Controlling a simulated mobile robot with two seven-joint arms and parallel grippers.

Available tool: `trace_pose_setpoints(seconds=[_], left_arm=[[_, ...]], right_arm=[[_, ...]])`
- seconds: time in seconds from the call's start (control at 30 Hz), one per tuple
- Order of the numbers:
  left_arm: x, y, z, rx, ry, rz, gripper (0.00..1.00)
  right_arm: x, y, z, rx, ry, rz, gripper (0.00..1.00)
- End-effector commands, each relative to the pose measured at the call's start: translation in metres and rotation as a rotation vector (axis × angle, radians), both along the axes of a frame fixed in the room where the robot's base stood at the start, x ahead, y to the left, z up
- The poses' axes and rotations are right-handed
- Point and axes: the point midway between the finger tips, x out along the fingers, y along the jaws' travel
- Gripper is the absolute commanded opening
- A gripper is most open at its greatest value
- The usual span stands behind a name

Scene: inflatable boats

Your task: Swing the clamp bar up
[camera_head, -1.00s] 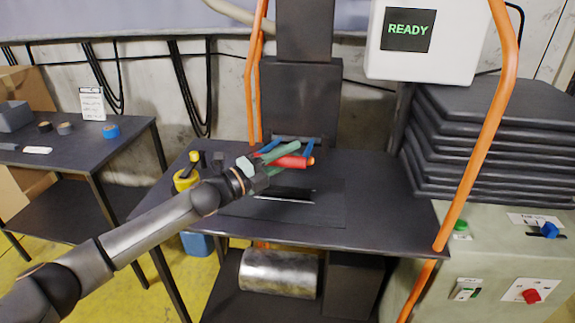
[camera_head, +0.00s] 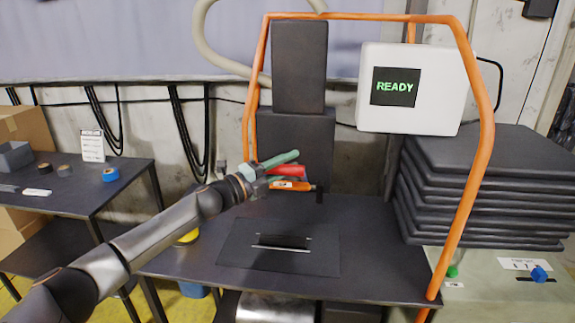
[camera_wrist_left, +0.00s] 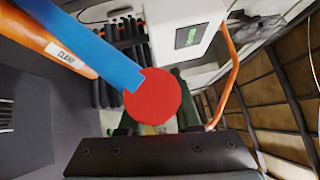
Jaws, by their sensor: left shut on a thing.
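The clamp bar shows as a red round grip (camera_head: 288,171) and an orange bar with a label (camera_head: 291,186) just below it, above the dark table. In the left wrist view the red grip (camera_wrist_left: 153,97) shows end-on, with a blue arm (camera_wrist_left: 95,48) running to it and the orange bar (camera_wrist_left: 48,38) marked CLAMP behind. My left gripper (camera_head: 276,166), with green fingers, is shut on the red grip. Its lower finger is mostly hidden. The bar's pivots are hidden in the head view. My right gripper is not in view.
A slotted plate (camera_head: 279,257) lies on the dark table, below the bar. A dark press column (camera_head: 298,70) stands behind, and an orange tube frame (camera_head: 464,200) rises at the right. A white READY box (camera_head: 432,88) and stacked dark sheets (camera_head: 480,190) are further right.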

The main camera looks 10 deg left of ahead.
Motion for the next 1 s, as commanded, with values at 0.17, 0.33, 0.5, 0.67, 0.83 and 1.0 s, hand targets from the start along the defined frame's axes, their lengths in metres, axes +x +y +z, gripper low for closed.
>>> trace_pose_setpoints(seconds=[0.17, 0.33, 0.5, 0.67, 0.83, 1.0], left_arm=[[0.0, 0.0, -0.004, 0.003, 0.005, 0.003, 0.37], [0.0, 0.0, -0.003, 0.002, 0.004, 0.002, 0.56], [0.0, 0.0, -0.003, 0.002, 0.003, 0.001, 0.62], [0.0, 0.001, -0.002, 0.002, 0.003, 0.001, 0.62], [-0.007, 0.008, -0.005, 0.002, 0.004, 0.001, 0.62], [-0.026, 0.025, -0.009, 0.004, 0.004, 0.005, 0.62]], right_arm=[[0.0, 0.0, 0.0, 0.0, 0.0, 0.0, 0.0], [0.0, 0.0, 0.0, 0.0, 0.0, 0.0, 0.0], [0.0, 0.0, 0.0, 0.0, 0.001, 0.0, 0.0], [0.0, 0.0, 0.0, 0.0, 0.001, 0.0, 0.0], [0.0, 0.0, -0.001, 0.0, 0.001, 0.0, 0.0], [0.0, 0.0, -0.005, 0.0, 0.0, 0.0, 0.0]])
